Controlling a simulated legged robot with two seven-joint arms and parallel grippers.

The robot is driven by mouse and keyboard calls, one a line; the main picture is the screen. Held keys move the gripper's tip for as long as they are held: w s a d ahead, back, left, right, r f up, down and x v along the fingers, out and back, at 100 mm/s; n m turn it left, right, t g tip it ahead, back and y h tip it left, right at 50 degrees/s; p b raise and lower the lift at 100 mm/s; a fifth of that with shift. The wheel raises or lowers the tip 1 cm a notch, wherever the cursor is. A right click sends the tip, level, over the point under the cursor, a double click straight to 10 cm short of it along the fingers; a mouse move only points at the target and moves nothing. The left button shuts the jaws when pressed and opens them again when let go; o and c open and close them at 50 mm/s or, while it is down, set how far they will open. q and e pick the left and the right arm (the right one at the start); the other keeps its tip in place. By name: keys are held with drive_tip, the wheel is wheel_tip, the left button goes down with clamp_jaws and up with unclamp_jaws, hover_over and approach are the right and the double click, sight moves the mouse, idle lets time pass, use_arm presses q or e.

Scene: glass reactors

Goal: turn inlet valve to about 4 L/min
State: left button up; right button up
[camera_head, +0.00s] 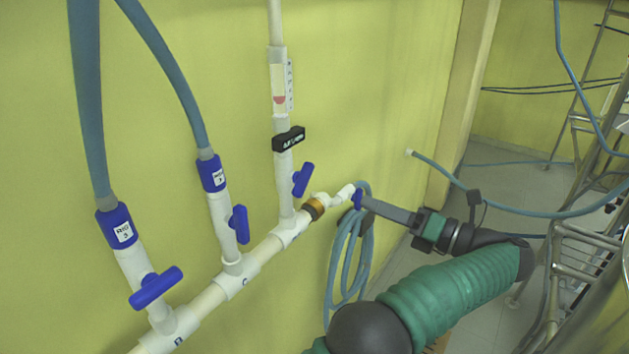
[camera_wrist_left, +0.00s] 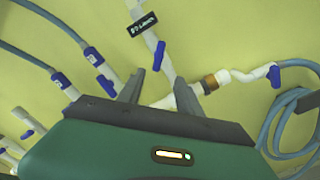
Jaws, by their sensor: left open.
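A white pipe assembly runs along the yellow wall. Its upright flow meter (camera_head: 279,90) has a red float and scale, above a black label (camera_head: 288,139). A blue valve handle (camera_head: 303,180) sits below the label; it also shows in the wrist view (camera_wrist_left: 158,55). Another blue handle (camera_head: 357,198) is at the pipe's right end, seen apart in the wrist view (camera_wrist_left: 274,76). I cannot tell which is the inlet valve. My left gripper (camera_head: 368,202) overlaps the end handle in the head view. In the wrist view its fingers (camera_wrist_left: 160,82) are spread, with nothing held between them.
Two more blue valve handles, (camera_head: 239,224) and (camera_head: 156,286), sit on branches with blue hoses at the left. A coiled blue hose (camera_head: 346,260) hangs under the pipe end. Metal ladder-like frames (camera_head: 585,240) stand at the right, with a hose crossing the floor.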

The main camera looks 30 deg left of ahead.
sight(308, 182)
use_arm(q)
drive_tip(key=a+p, duration=0.2)
drive_tip(key=a, duration=0.3)
drive_tip(key=a+p, duration=0.2)
drive_tip(key=a, duration=0.4)
drive_tip(key=w+a+p, duration=0.1)
drive_tip(key=a+p, duration=0.1)
drive_tip(key=a, duration=0.3)
drive_tip(key=shift+a, duration=0.15)
drive_tip(key=shift+w, duration=0.1)
drive_tip(key=c, duration=0.5)
clamp_jaws()
